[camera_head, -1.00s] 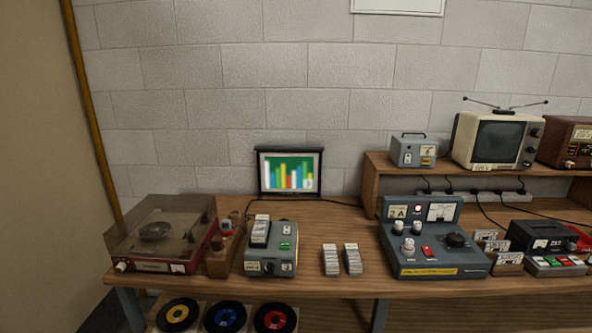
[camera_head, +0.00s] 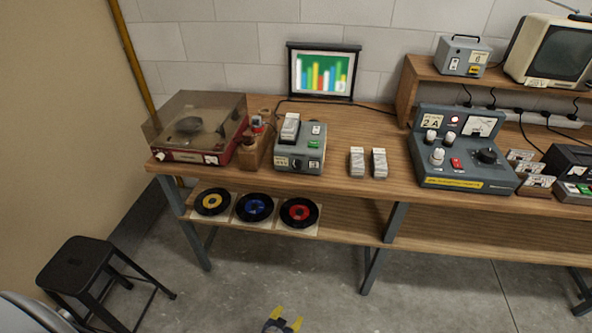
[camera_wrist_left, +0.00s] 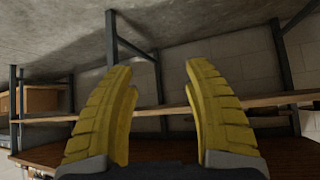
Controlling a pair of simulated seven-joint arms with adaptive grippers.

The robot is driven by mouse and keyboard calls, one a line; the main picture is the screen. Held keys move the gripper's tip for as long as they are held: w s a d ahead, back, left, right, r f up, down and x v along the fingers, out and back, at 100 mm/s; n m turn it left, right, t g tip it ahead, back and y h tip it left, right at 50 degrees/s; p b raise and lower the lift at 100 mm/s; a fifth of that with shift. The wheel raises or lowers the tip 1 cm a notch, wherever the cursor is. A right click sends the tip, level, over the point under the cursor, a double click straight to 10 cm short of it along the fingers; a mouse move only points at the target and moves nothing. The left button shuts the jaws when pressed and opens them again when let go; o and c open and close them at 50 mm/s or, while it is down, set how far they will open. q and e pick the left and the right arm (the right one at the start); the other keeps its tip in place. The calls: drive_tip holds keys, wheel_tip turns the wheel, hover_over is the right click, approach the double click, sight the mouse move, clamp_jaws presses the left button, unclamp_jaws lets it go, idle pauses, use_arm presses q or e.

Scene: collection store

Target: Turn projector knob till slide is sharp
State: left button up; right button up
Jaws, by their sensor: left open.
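The slide projector (camera_head: 300,152) is a grey-blue box with a slide tray on top and a green switch. It stands on the wooden bench, and its dark front knob (camera_head: 297,164) is small in the head view. The screen (camera_head: 322,73) behind it shows a slide of coloured bars on green, with blurred edges. My left gripper (camera_head: 285,321) shows its yellow fingertips at the bottom of the head view, low over the floor and well away from the projector. In the left wrist view its fingers (camera_wrist_left: 165,105) are apart with nothing between them. My right gripper is out of view.
A record player (camera_head: 195,130) stands left of the projector, two slide boxes (camera_head: 368,162) and a grey control unit (camera_head: 465,150) to its right. Records (camera_head: 254,207) lie on the shelf below. A black stool (camera_head: 85,262) stands at lower left.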

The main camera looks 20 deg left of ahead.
use_arm(q)
drive_tip(key=w+r+n+t, duration=0.1)
drive_tip(key=w+r+t, duration=0.2)
drive_tip(key=w+r, duration=0.8)
drive_tip(key=n+t+y, duration=0.3)
drive_tip(key=n+t, duration=0.2)
drive_tip(key=t, duration=0.1)
approach(296, 167)
drive_tip(key=w, duration=0.6)
drive_tip(key=w+a, duration=0.1)
drive_tip(key=w, duration=0.2)
drive_tip(key=shift+w+r, duration=0.15)
drive_tip(key=shift+w, duration=0.2)
drive_tip(key=shift+c, duration=0.5)
clamp_jaws()
